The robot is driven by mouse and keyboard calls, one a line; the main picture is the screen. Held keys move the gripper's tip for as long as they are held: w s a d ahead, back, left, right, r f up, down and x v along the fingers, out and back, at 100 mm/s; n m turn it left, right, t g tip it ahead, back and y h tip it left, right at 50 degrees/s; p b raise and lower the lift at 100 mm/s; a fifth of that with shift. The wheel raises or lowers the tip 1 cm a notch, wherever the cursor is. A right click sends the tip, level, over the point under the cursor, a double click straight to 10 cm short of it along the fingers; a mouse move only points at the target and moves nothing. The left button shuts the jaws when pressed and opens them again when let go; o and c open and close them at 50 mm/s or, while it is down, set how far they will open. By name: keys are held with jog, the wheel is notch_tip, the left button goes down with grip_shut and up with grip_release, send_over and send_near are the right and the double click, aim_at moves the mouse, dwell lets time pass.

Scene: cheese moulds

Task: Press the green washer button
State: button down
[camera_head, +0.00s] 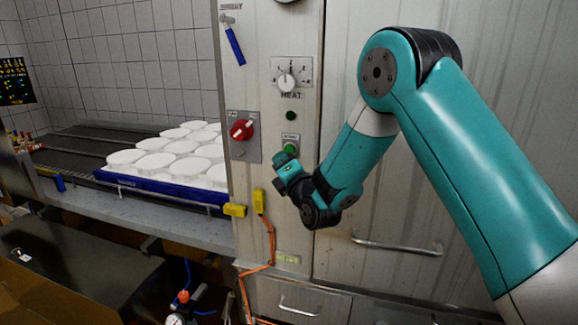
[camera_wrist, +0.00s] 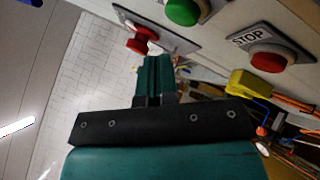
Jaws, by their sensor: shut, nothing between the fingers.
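The green button (camera_head: 291,149) sits on the metal front panel of the washer, below a small dark indicator. My gripper (camera_head: 283,160) is right in front of the panel at the button and partly overlaps it in the head view. In the wrist view the round green button (camera_wrist: 183,11) is at the top edge. There the shut, empty fingers (camera_wrist: 156,65) appear below and left of it, with a visible gap in the picture. Whether they touch the panel I cannot tell.
A red button (camera_wrist: 268,58) on a STOP plate is near the green one. A red rotary knob (camera_head: 242,129) is left of it. A heat dial (camera_head: 286,82) is above. Yellow connectors (camera_head: 235,210) and an orange cable hang below. A blue tray (camera_head: 130,184) holds several white cheese moulds.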

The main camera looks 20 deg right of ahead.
jog(key=shift+w+d+b, duration=0.45)
jog(key=shift+w+b, duration=0.05)
jog(key=shift+b, duration=0.6)
jog(key=shift+w+d+b, duration=0.15)
jog(key=shift+w+b, duration=0.05)
jog(key=shift+b, duration=1.2)
dwell(0.4)
jog(key=shift+w+d+b, duration=0.1)
jog(key=shift+b, duration=0.45)
jog(key=shift+w+d+b, duration=0.3)
jog(key=shift+w+b, duration=0.15)
jog(key=shift+b, duration=0.55)
dwell(0.8)
jog(key=shift+s+r, duration=0.1)
jog(key=shift+s+a, duration=0.55)
jog(key=shift+s, duration=0.15)
